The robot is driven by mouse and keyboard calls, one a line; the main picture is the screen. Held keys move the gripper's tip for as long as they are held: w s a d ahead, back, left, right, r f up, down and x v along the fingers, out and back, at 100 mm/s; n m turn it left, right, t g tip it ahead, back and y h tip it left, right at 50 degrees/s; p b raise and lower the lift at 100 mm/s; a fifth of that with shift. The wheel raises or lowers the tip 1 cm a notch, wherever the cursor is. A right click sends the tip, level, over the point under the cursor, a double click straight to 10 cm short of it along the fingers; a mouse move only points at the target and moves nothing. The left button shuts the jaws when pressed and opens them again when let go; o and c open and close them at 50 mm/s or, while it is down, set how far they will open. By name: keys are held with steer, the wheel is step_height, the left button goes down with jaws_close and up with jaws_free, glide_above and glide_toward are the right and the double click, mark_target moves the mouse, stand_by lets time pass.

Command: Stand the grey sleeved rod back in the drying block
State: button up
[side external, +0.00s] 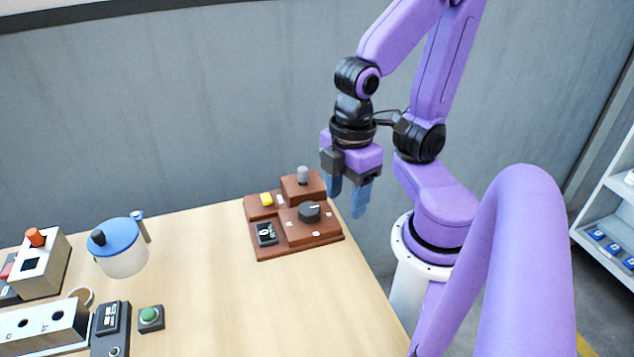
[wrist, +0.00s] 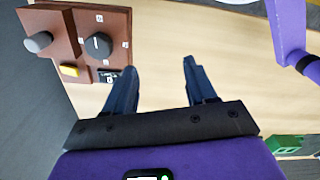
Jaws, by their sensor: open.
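A short grey cylinder (side external: 302,175), likely the grey sleeved rod, stands upright in the raised part of a brown station (side external: 328,237). It also shows in the wrist view (wrist: 39,42), at the upper left. A white block with dark round holes (side external: 38,328), likely the drying block, sits at the lower left of the side view, partly cut off. No rod shows in its visible holes. My gripper (side external: 346,204) is open and empty, above and to the right of the brown station. In the wrist view its two blue fingers (wrist: 160,67) are apart with bare table between them.
The station carries a black dial (side external: 309,211), a yellow button (side external: 266,199) and a small display (side external: 266,233). A blue-lidded pot (side external: 122,258), a white box with an orange knob (side external: 42,262) and a green button (side external: 150,316) stand left. The table's middle is clear.

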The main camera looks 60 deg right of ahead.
mark_target(300, 175)
steer(key=shift+w, duration=0.1)
